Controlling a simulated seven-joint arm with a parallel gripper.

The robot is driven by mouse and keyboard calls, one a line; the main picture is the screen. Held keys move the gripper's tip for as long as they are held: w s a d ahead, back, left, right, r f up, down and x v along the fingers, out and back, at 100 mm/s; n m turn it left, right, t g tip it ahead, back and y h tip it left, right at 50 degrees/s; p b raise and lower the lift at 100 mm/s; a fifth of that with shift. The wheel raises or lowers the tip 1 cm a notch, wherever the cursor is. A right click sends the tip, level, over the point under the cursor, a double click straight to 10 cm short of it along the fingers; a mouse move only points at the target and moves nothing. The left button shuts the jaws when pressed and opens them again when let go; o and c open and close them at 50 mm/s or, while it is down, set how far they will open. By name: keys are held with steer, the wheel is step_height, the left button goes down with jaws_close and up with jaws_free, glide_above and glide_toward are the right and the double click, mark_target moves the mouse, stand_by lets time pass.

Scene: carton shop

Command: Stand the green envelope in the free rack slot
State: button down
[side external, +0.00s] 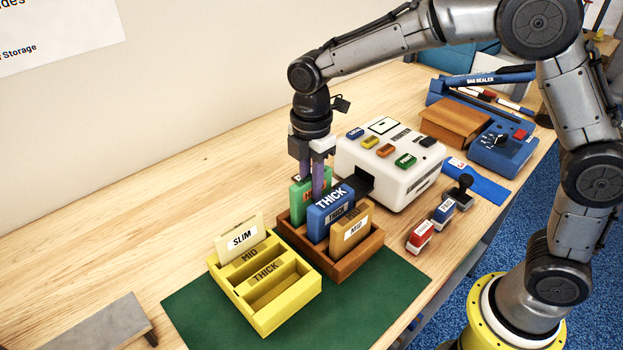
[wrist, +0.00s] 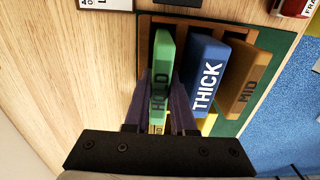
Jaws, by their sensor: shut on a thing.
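The green envelope (side external: 300,205), lettered HOLD in the wrist view (wrist: 163,70), stands upright at the far left of the brown wooden rack (side external: 345,270). My gripper (side external: 312,187) is above that rack with its purple fingers on either side of the green envelope, shut on it. Whether the envelope's lower edge touches the rack floor is hidden. A yellow rack (side external: 291,304) stands in front, with slots marked MID and THICK that look empty. A cream SLIM envelope (side external: 241,238) stands in its rear slot.
A blue THICK envelope (side external: 328,212) and a tan MID envelope (side external: 351,230) stand in the brown rack, close beside my fingers. A white machine (side external: 390,165) is just behind. Red and blue stamps (side external: 420,235) lie at right. The green mat (side external: 375,295) is clear in front.

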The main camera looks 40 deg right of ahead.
steer(key=shift+f, duration=0.35)
steer(key=c, duration=0.7)
jaws_free()
steer(key=shift+r, duration=3)
steer(key=shift+d, duration=0.1)
